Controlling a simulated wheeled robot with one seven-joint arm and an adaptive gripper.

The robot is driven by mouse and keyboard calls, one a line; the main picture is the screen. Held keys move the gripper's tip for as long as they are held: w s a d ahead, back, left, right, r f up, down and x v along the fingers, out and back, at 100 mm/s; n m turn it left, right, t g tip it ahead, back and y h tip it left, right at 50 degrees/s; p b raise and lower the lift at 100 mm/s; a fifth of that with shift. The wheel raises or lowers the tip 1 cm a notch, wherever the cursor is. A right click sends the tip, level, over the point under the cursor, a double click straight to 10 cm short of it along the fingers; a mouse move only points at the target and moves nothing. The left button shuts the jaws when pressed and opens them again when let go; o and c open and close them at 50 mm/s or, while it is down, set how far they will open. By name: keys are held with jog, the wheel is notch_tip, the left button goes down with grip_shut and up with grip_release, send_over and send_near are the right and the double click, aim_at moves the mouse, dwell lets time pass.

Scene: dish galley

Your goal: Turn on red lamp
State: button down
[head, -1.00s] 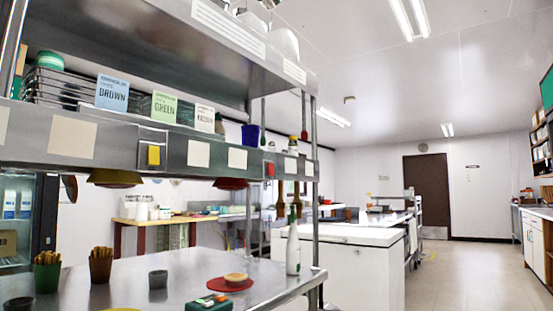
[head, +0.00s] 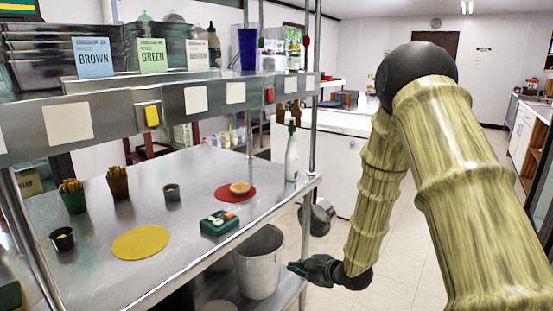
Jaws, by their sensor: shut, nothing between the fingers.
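A small red switch (head: 269,95) sits on the front face of the steel shelf rail (head: 205,101), toward its right end. A yellow switch (head: 151,115) is on the same rail further left. No lamp shade shows now, and I cannot tell whether the red lamp is lit. A round red mat (head: 232,196) with a bun on it lies on the steel counter below. My gripper (head: 294,267) is shut and empty, low beside the counter's right end near the grey bin, well below the red switch and apart from it.
A white bottle (head: 291,160) stands at the counter's right corner, by an upright post (head: 312,90). A green box (head: 220,223), a yellow mat (head: 141,242) and several cups are on the counter. The grey bin (head: 259,262) stands below. Open floor lies to the right.

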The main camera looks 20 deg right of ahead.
jog(key=w+d+r+n+y+p, duration=0.1)
jog(key=r+n+p, duration=0.3)
jog(key=r, duration=1.3)
jog(key=w+d+r+n+t+y+p, duration=0.1)
jog(key=r+p, duration=0.6)
jog(key=r, duration=1)
jog(key=w+d+r+n+t+y+p, duration=0.1)
jog(key=w+d+r+n+y+p, duration=0.2)
jog(key=r, duration=1.3)
jog(key=w+d+n+p, duration=0.1)
jog(key=w+n+p, duration=0.1)
jog(key=n+p, duration=0.1)
jog(key=shift+d+r+n, duration=0.4)
jog(key=shift+n, duration=0.3)
jog(key=p, duration=0.6)
send_near(266, 101)
jog(key=x, duration=0.5)
jog(key=shift+w+a+r, duration=0.1)
jog(key=shift+w+r, duration=0.05)
jog(key=shift+w+a, duration=0.2)
jog(key=shift+w, duration=0.05)
jog(key=shift+f+b, duration=0.25)
jog(key=shift+b, duration=0.25)
